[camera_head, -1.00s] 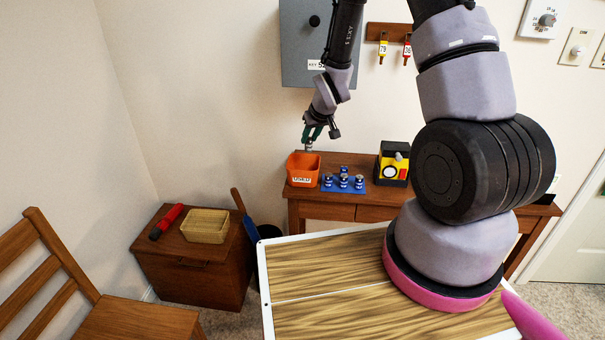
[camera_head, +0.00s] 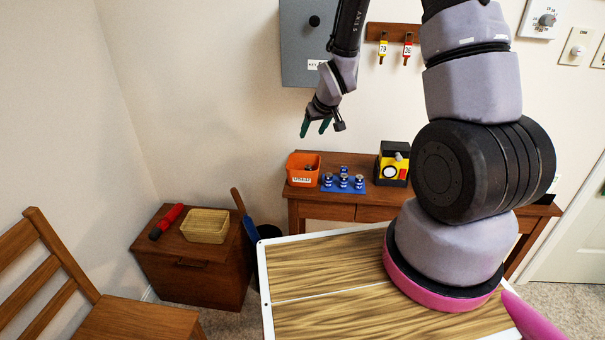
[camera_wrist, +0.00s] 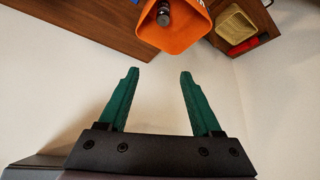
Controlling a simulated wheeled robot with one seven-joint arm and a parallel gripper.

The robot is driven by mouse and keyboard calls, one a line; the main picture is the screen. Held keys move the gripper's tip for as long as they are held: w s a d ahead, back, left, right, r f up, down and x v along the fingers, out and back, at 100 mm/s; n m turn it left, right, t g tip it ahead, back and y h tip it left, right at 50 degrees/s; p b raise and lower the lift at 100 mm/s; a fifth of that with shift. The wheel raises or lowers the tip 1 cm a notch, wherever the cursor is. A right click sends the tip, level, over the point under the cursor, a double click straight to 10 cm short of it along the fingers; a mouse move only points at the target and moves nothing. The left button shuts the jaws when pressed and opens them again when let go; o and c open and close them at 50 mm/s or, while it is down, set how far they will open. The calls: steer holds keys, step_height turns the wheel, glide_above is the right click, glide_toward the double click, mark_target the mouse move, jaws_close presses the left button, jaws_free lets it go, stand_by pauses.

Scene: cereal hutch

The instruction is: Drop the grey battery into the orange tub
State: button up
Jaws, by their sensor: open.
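The orange tub (camera_head: 303,170) stands at the left end of the wooden desk, with a white label on its front. A small dark grey cylinder, the battery (camera_head: 309,168), shows inside the tub. In the wrist view the grey battery (camera_wrist: 163,14) lies within the orange tub (camera_wrist: 180,36) at the top of the picture. My gripper (camera_head: 314,132) is above the tub, clear of it, with its green fingers apart. The wrist view shows nothing between the fingertips (camera_wrist: 160,72).
A yellow and black device (camera_head: 393,165) stands farther right. A grey key cabinet (camera_head: 300,45) hangs on the wall behind my arm. A low wooden chest (camera_head: 190,265) holds a basket (camera_head: 205,226).

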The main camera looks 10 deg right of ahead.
steer(key=v, duration=0.6)
steer(key=shift+s+r, duration=0.25)
steer(key=shift+r, duration=0.15)
steer(key=s+d+r+m, duration=0.2)
steer(key=s+r, duration=0.3)
steer(key=r, duration=0.4)
steer(key=s+d+r+m, duration=0.2)
steer(key=s+r, duration=0.2)
steer(key=r, duration=0.5)
steer(key=s+r+m, duration=0.1)
steer(key=s+r, duration=0.3)
steer(key=s, duration=0.3)
steer(key=s+r+m, duration=0.1)
steer(key=s+r, duration=0.3)
steer(key=s, duration=0.3)
steer(key=shift+s+d+r+m+t+y, duration=0.15)
steer(key=shift+r+m+t+y, duration=0.15)
steer(key=shift+y, duration=0.1)
